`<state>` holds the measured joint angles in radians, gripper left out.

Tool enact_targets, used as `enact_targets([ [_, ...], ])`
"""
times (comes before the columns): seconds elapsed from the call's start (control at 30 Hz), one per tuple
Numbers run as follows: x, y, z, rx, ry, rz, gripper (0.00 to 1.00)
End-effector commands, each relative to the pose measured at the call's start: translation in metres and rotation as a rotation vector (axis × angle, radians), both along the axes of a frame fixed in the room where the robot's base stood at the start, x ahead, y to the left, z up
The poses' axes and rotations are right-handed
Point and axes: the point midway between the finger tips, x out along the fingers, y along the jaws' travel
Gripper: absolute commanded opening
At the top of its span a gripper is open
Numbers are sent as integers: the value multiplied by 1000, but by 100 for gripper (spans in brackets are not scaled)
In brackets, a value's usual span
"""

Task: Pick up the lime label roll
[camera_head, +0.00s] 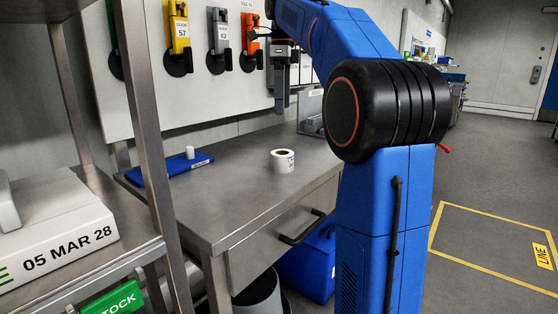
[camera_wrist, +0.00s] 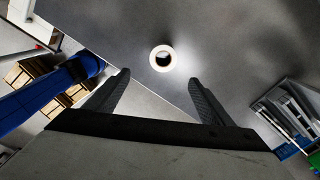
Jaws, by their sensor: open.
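A white label roll (camera_head: 283,166) with a brown core stands on the steel bench (camera_head: 245,205). Its side carries small dark print, and I cannot read whether it says lime. In the wrist view the roll (camera_wrist: 163,67) shows end-on as a white ring with a dark hole, ahead of my fingertips and roughly centred between them. My gripper (camera_head: 281,108) hangs above the bench, apart from the roll, pointing down. In the wrist view my gripper (camera_wrist: 159,78) has its two dark fingers spread with nothing between them.
A blue tray (camera_head: 178,169) with a small white cylinder on it lies at the bench's left back. Yellow, grey and orange tools (camera_head: 181,32) hang on the wall panel behind. A steel rack post (camera_head: 146,120) stands at left. The bench around the roll is clear.

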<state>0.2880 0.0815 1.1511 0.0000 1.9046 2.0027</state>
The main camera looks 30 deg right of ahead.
Motion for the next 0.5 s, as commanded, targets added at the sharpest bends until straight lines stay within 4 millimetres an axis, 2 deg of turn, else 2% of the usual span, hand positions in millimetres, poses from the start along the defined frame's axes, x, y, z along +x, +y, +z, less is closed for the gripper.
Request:
enact_targets([
  [0.17, 2, -3, -8, 2, 7, -32, 75],
  [0.5, 2, -2, -66, 2, 6, -30, 75],
])
